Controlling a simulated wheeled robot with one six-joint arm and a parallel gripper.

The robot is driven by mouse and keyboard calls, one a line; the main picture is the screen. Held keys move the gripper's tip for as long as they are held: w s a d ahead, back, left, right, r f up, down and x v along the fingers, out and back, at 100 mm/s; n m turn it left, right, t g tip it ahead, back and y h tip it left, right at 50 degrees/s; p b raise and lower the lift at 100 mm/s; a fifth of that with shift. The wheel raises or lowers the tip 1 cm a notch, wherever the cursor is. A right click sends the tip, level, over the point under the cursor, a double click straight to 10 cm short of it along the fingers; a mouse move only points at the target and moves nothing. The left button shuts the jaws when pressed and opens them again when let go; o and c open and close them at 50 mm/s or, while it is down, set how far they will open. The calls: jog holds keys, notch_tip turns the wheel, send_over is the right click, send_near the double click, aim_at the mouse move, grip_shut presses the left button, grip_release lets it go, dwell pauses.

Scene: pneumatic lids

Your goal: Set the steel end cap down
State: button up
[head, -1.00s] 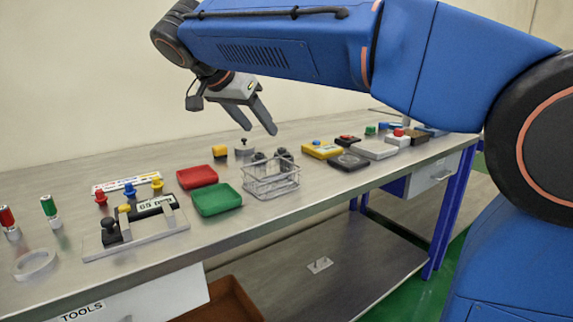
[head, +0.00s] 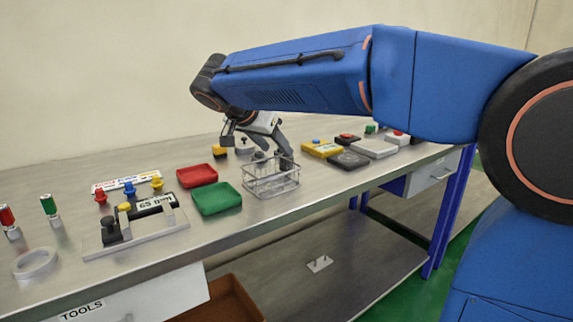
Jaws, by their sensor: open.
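My gripper (head: 272,150) is open, with its fingers pointing down at the back of a wire basket (head: 271,187). Dark grey rounded pieces (head: 259,157) stand in the basket; the fingers partly cover the one on the right. A small grey metal piece with a dark knob (head: 244,147) sits on the bench behind the basket, left of my gripper. I cannot tell for sure which of these is the steel end cap. Whether the fingers touch anything is too small to tell.
A red tray (head: 197,175) and a green tray (head: 215,199) lie left of the basket, with a yellow block (head: 219,151) behind. Yellow, black and grey boxes (head: 373,149) stand to the right. A fixture plate (head: 135,235) lies on the left. Bare bench shows at the front edge.

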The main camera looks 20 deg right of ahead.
jog(key=shift+d+x, duration=0.15)
jog(key=shift+x, duration=1.25)
jog(key=shift+d+x, duration=0.15)
jog(key=shift+x, duration=1.3)
jog(key=shift+s+r, duration=0.1)
jog(key=shift+r, duration=0.1)
grip_shut()
jog(key=shift+r, duration=0.15)
notch_tip(320, 180, up, 10)
